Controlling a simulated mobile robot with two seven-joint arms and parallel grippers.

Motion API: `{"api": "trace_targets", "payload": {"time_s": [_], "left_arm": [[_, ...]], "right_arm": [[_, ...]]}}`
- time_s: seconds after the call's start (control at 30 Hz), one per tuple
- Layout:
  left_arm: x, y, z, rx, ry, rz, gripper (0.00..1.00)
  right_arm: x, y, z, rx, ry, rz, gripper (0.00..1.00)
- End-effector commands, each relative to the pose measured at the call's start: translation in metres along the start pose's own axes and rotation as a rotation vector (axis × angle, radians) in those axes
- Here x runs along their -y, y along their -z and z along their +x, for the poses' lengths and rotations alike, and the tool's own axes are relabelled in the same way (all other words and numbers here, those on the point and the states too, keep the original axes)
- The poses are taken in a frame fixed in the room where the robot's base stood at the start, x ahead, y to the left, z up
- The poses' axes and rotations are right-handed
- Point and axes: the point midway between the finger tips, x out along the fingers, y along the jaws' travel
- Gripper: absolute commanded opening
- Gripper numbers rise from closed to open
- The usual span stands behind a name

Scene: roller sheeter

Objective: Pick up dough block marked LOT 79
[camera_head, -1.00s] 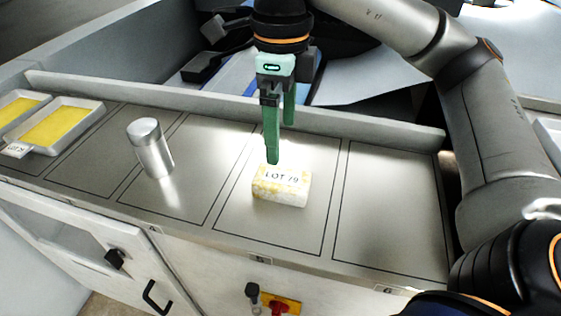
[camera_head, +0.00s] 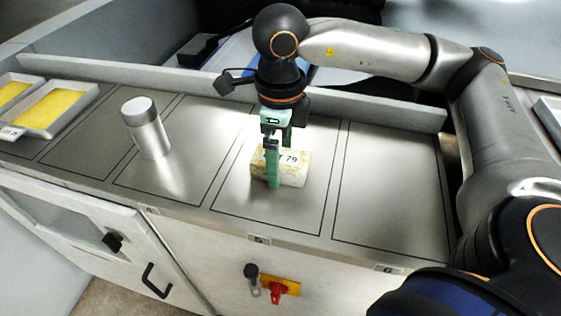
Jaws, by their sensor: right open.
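The dough block marked LOT 79 (camera_head: 296,172) is a pale yellow-and-white block lying in a marked rectangle on the steel counter. Its label is partly hidden behind a finger, and "79" still shows. My right gripper (camera_head: 280,165) points down over the block. One green finger stands in front of the block's near side and the other is at its far side, so the open jaws straddle it. I cannot tell whether the fingers touch it. My left gripper is not in view.
A metal cylinder (camera_head: 147,128) stands on the counter to the left. Trays with yellow contents, one the nearer tray (camera_head: 73,123), sit at the far left. A raised ledge (camera_head: 370,122) runs along the back. The rectangle on the right (camera_head: 390,190) is empty.

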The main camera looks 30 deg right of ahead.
Motion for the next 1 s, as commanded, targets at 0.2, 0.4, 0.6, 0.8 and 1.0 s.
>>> {"api": "trace_targets", "payload": {"time_s": [0.2, 0.4, 0.6, 0.8, 1.0], "left_arm": [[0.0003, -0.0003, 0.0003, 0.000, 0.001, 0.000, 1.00], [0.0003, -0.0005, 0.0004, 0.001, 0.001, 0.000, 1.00], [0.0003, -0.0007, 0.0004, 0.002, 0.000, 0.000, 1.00], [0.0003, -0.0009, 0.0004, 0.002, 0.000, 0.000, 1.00], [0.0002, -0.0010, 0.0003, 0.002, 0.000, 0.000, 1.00]], "right_arm": [[-0.0001, 0.0001, 0.0091, 0.001, 0.000, 0.000, 1.00], [-0.0001, 0.0002, 0.0088, 0.001, -0.001, 0.000, 0.91], [-0.0001, 0.0001, 0.0086, 0.000, 0.000, 0.000, 0.69], [-0.0001, 0.0001, 0.0085, 0.000, 0.000, 0.000, 0.46], [-0.0002, 0.0001, 0.0084, 0.000, 0.000, 0.000, 0.23]]}}
